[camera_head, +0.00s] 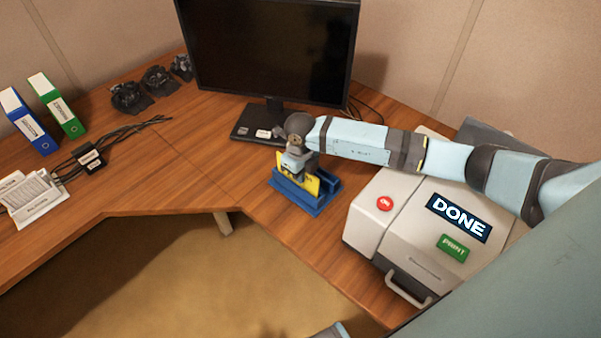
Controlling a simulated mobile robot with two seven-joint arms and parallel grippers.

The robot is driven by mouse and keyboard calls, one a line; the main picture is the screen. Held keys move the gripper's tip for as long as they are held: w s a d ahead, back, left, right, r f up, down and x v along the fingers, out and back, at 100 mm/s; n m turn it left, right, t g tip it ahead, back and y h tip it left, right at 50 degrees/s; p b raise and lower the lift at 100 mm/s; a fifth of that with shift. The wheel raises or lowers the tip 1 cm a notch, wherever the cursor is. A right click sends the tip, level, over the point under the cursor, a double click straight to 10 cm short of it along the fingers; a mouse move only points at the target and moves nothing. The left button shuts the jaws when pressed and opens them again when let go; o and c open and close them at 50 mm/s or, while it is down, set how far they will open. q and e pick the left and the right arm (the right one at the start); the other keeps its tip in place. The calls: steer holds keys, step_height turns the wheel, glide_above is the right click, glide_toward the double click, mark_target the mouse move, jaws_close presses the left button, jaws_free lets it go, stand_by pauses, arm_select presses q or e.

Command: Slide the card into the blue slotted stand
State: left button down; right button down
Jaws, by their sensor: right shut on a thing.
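The blue slotted stand (294,197) sits on the wooden desk, left of the printer. A yellow card (312,186) stands upright at the stand, its lower edge hidden behind the stand's front wall. I cannot tell how deep it sits in the slot. My right gripper (299,164) comes in from the right, directly above the stand, and is shut on the upper part of the card. The fingers cover part of the card. My left gripper is not in view.
A printer (362,216) with a "DONE" screen stands right of the stand, under my right arm. A monitor (270,50) stands behind. The desk front between is clear.

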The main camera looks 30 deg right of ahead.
steer(key=shift+f, duration=0.15)
steer(key=c, duration=0.8)
jaws_free()
steer(key=shift+r+p, duration=2.2)
steer(key=shift+r, duration=1.35)
